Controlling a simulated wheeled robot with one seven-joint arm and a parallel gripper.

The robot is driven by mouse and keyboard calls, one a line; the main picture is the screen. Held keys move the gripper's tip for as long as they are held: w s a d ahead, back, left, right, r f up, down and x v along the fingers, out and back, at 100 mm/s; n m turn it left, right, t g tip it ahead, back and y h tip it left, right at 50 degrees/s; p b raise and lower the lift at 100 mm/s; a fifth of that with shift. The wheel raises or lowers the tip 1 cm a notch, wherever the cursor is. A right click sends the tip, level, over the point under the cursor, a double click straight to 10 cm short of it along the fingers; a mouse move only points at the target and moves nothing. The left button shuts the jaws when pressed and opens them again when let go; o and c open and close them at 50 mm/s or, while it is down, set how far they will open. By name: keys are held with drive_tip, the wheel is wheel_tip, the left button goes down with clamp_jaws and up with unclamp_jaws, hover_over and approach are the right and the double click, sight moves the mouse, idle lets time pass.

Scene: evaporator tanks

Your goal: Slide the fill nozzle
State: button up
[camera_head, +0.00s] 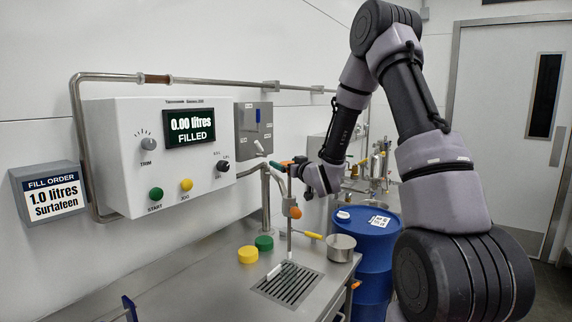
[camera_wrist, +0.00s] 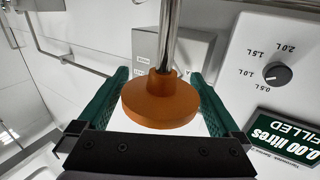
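In the wrist view an orange flared knob (camera_wrist: 160,98) on a bright metal rod (camera_wrist: 170,35) sits between the two green fingers of my gripper (camera_wrist: 160,95). The fingers are spread to either side of it, with pale gaps showing; firm contact cannot be made out. In the head view my gripper (camera_head: 290,166) is beside the upper part of a thin vertical metal tube (camera_head: 290,235) above the steel bench. An orange piece (camera_head: 295,212) is on that tube below the gripper. The fingers and wrist hide part of the tube's top.
A white control box (camera_head: 160,150) reads "0.00 litres FILLED"; a sign (camera_head: 50,193) reads "1.0 litres Surtafeen". Yellow (camera_head: 248,255) and green (camera_head: 264,243) caps, a drain grate (camera_head: 288,284) and a metal pot (camera_head: 341,247) are on the bench. A blue drum (camera_head: 372,255) stands beside it.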

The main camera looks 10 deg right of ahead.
drive_tip(key=v, duration=1)
drive_tip(key=shift+s, duration=0.4)
drive_tip(key=shift+d+r, duration=0.1)
drive_tip(key=shift+d, duration=0.05)
drive_tip(key=s+d+r+m+g+h, duration=0.5)
drive_tip(key=s+d+r+h, duration=0.1)
drive_tip(key=s+r, duration=0.25)
drive_tip(key=s+a+r+m+g+y, duration=0.1)
drive_tip(key=s+r+g, duration=0.1)
drive_tip(key=s, duration=0.8)
drive_tip(key=s+a+r+m+g+y, duration=0.1)
drive_tip(key=s+a+r+g, duration=0.1)
drive_tip(key=s, duration=0.9)
drive_tip(key=shift+a+r+m+g+y, duration=0.3)
drive_tip(key=shift+r+m+g, duration=0.15)
drive_tip(key=shift+g, duration=0.15)
